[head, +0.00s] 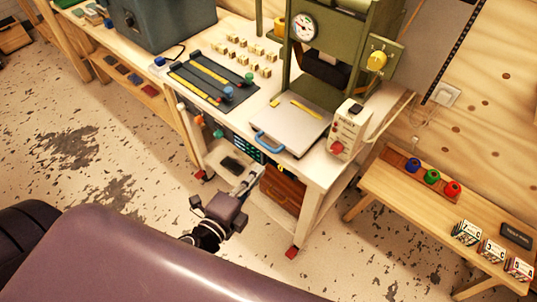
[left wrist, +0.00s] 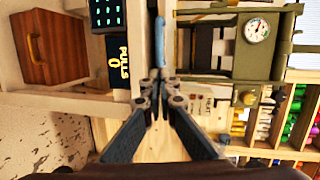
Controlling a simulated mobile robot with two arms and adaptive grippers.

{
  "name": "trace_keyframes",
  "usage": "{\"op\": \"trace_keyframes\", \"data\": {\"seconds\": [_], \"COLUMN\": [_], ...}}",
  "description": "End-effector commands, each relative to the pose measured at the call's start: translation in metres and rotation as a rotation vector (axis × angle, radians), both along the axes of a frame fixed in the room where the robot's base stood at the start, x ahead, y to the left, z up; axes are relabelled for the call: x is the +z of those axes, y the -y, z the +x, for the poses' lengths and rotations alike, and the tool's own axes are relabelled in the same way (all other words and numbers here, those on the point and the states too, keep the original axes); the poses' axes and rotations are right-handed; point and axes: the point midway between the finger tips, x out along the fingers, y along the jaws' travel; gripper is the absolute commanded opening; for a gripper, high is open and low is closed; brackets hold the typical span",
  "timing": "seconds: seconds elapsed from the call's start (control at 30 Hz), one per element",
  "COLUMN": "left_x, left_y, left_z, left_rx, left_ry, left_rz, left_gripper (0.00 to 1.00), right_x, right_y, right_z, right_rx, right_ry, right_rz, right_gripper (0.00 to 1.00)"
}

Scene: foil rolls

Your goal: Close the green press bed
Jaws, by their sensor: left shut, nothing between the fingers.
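The green press (head: 332,52) stands on the bench in the head view. Its pale flat bed (head: 291,124) sticks out in front of the frame, with a yellow strip on it. A blue handle (head: 268,144) is on the bed's front edge and shows in the left wrist view (left wrist: 158,48). My left gripper (head: 253,177) is shut and empty, in front of the bench near the handle. Its fingertips (left wrist: 156,84) lie close to the handle in the left wrist view; I cannot tell whether they touch it. My right gripper is not in view.
A white control box (head: 348,130) with a red knob stands right of the bed. Dark strips (head: 207,80) and small wooden blocks lie to its left. A low bench (head: 410,195) with spools stands at the right. The floor at left is clear.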

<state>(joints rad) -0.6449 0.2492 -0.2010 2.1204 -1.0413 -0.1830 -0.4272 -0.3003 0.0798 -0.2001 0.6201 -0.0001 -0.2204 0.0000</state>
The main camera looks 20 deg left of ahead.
Motion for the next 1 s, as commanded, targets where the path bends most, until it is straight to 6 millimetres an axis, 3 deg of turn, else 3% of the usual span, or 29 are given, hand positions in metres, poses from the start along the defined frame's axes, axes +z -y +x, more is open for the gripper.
{"op": "trace_keyframes", "data": {"seconds": [0.2, 0.47, 1.0], "left_x": [-0.004, -0.012, -0.015], "left_y": [0.004, 0.008, 0.009], "left_z": [0.033, 0.061, 0.069], "left_rx": [-0.001, 0.001, 0.0], "left_ry": [0.002, 0.001, 0.0], "left_rz": [0.001, 0.0, 0.0], "left_gripper": [0.0, 0.0, 0.0], "right_x": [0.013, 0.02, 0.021], "right_y": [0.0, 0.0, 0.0], "right_z": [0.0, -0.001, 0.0], "right_rx": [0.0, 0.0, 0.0], "right_ry": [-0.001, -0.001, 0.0], "right_rz": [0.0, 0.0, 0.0], "right_gripper": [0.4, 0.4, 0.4]}}
